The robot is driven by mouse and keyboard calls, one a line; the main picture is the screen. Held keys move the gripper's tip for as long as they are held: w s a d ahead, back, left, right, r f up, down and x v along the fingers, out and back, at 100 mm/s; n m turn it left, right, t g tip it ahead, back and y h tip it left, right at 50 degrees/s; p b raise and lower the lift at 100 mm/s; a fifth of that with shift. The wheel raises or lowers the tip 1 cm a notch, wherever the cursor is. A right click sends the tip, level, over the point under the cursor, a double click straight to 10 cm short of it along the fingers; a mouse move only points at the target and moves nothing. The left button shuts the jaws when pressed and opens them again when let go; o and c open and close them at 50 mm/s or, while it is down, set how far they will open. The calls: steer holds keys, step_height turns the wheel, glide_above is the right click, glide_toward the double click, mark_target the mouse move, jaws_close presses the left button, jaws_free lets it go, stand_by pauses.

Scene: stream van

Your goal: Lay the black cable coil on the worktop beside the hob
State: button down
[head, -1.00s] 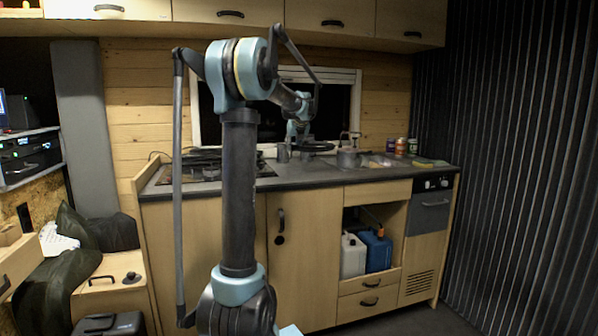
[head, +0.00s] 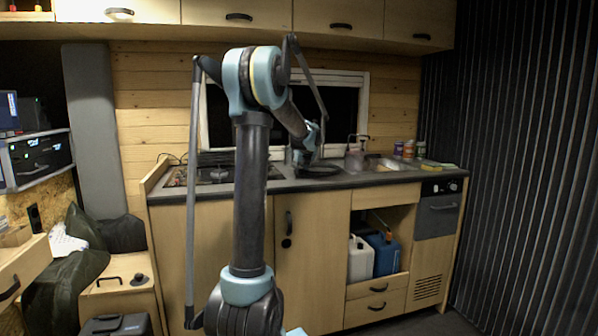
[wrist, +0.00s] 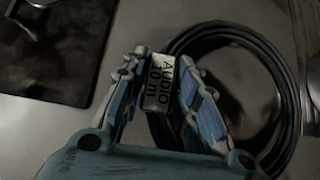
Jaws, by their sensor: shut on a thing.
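The black cable coil (wrist: 288,85) is a round loop with a white tag reading "AUDIO 10 m". My gripper (wrist: 160,75) is shut on its left side, at the tag. In the head view the coil (head: 320,171) lies flat, low at the worktop (head: 345,181), under my gripper (head: 303,158). I cannot tell whether it touches the surface. The worktop (wrist: 50,130) is bare to the left of my gripper in the wrist view. The dark hob (wrist: 60,35) is at the upper left there, apart from the coil. The hob (head: 205,176) is partly hidden by my arm in the head view.
A metal pot (head: 354,160) stands right of the coil, with the sink area and several small containers (head: 408,150) farther right. The window (head: 345,110) and wood wall are behind. Upper cabinets (head: 340,17) hang above.

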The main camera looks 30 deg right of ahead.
steer(key=shift+a+f, duration=0.1)
steer(key=shift+f, duration=0.4)
stand_by(0.3)
steer(key=c, duration=1.3)
jaws_free()
steer(key=shift+s, duration=0.1)
steer(key=shift+c, duration=0.2)
steer(key=shift+o, duration=0.5)
steer(key=shift+f, duration=0.2)
